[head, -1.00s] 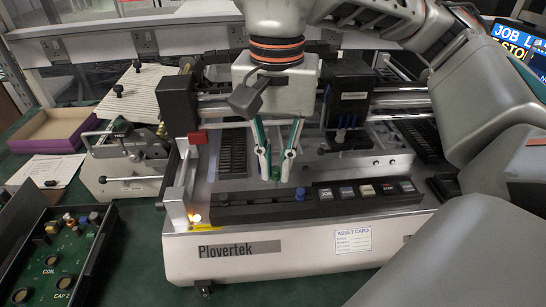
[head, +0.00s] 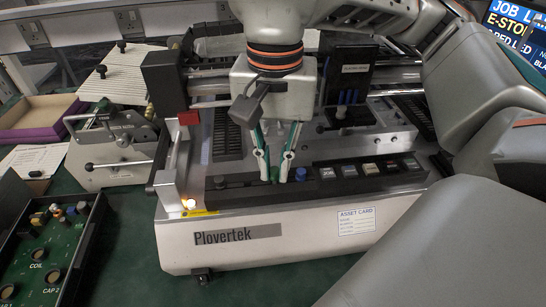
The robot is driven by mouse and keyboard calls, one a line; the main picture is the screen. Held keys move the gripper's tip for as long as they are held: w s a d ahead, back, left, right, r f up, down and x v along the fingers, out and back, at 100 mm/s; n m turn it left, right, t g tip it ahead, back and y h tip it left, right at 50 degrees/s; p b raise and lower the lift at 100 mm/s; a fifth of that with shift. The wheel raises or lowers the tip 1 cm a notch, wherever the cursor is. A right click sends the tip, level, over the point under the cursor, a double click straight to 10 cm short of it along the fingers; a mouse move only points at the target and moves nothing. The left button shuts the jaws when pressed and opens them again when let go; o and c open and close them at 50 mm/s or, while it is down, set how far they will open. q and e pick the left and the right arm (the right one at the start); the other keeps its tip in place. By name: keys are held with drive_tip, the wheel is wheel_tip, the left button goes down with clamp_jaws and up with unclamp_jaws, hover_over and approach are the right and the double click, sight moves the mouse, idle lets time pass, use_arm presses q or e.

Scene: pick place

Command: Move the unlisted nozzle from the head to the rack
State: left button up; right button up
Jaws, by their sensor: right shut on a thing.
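My right gripper (head: 273,180) comes down in the middle of the head view. Its fingers are shut on a small green nozzle (head: 275,174), mostly hidden between the fingertips. The fingertips are at the black rack strip (head: 246,188) along the machine's front; I cannot tell whether the nozzle is seated in it. A blue nozzle (head: 300,173) stands in the rack just right of the fingers, and a dark one (head: 219,181) stands to the left. My left gripper is not in view.
Labelled buttons (head: 348,171) line the strip to the right. A lit lamp (head: 190,204) is at the left corner. A feeder (head: 112,150), a purple-edged tray (head: 38,120) and a circuit board box (head: 48,245) lie left. A partly hidden screen (head: 515,35) shows a job list.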

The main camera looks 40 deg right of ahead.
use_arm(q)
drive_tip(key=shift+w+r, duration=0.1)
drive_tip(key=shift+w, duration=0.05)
use_arm(e)
drive_tip(key=shift+f, duration=0.15)
idle(0.4)
drive_tip(key=o, duration=0.8)
drive_tip(key=c, duration=0.4)
drive_tip(key=shift+o, duration=0.2)
drive_tip(key=shift+r+p, duration=1.05)
drive_tip(key=shift+r, duration=0.5)
drive_tip(key=shift+r+p, duration=1.4)
drive_tip(key=shift+r, duration=0.6)
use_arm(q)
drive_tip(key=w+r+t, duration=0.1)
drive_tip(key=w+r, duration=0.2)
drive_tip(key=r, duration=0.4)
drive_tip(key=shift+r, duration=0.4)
use_arm(e)
drive_tip(key=shift+f, duration=0.1)
